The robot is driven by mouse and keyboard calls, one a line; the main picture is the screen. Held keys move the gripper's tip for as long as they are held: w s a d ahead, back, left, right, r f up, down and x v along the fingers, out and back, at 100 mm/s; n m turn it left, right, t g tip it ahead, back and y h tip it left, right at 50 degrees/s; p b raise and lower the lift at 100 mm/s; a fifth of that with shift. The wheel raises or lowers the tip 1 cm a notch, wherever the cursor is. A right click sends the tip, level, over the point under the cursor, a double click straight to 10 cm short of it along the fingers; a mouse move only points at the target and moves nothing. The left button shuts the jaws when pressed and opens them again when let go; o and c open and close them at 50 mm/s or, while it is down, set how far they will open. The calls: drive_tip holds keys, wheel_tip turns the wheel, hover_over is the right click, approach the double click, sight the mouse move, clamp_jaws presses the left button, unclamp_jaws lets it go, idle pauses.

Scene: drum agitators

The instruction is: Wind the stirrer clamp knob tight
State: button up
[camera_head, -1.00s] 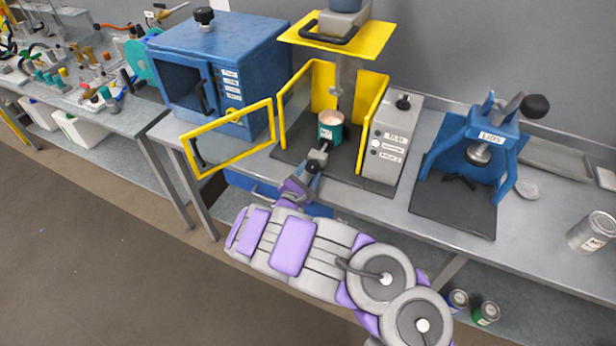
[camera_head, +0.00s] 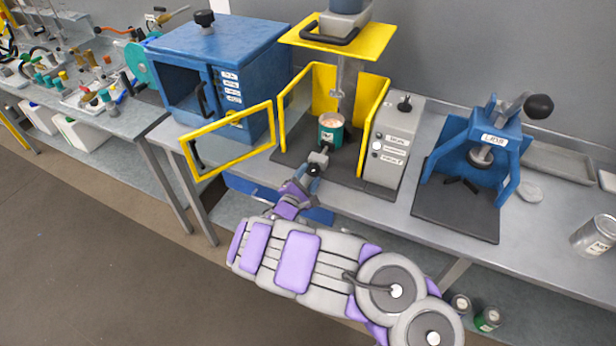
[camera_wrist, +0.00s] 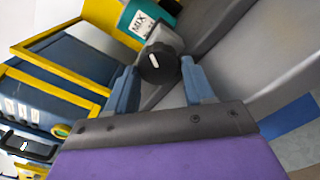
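The stirrer clamp knob is a round black knob with a white mark (camera_wrist: 160,62), at the front end of a grey clamp block (camera_head: 320,156). The clamp reaches out in front of a teal MIX pot (camera_head: 331,136), which stands open-topped under the yellow-guarded stirrer. My gripper (camera_wrist: 158,66) points at the knob, with one blue-grey finger on each side of it. A narrow gap shows between each finger and the knob, so the fingers are open around it. In the head view my gripper (camera_head: 304,182) is small and close to the knob; its fingertips are hard to make out there.
The yellow guard door (camera_head: 232,143) stands open at the left, beside the blue cabinet (camera_head: 213,62). A grey control box (camera_head: 396,142) stands to the right of the pot. Further right is a blue LIDS press (camera_head: 488,140). Free floor lies in front of the bench.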

drive_tip(key=o, duration=0.4)
drive_tip(key=shift+c, duration=0.2)
drive_tip(key=shift+s, duration=0.1)
drive_tip(key=p+v, duration=1.1)
drive_tip(key=v, duration=0.6)
drive_tip(key=shift+a, duration=0.2)
